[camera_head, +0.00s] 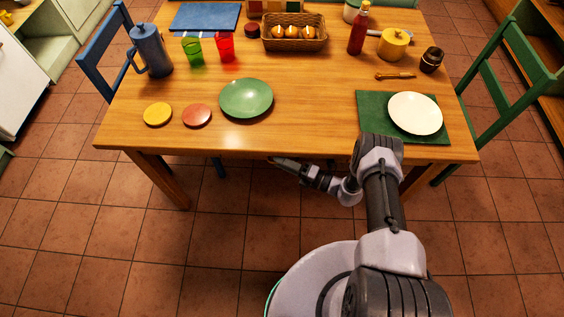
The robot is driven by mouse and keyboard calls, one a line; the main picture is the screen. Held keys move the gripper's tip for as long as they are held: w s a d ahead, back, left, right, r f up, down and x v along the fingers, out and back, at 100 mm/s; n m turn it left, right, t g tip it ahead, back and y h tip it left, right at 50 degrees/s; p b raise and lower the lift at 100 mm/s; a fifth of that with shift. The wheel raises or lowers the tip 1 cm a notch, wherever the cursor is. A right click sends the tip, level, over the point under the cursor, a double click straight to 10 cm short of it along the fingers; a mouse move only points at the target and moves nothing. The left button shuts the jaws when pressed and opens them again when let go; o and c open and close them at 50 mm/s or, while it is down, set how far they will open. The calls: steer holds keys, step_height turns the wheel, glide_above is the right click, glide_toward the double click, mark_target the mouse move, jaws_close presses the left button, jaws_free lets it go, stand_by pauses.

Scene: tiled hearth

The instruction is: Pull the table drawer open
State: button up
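The wooden table (310,120) fills the upper middle of the head view, with its front edge toward me. No drawer front or handle can be made out; the table's edge hides what lies beneath it. My gripper (274,161) is just below the front edge, near the middle of the table, pointing left and away from me. Its fingertips are small, dark and partly lost against the edge, so I cannot tell whether they are open, shut or touching anything.
A green plate (246,98) and two coasters, yellow (158,114) and red (197,115), lie near the front edge. A white plate (415,114) rests on a green mat (372,120). Blue (101,68) and green (497,92) chairs flank the table. Tiled floor in front is clear.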

jaws_close()
stand_by(1.3)
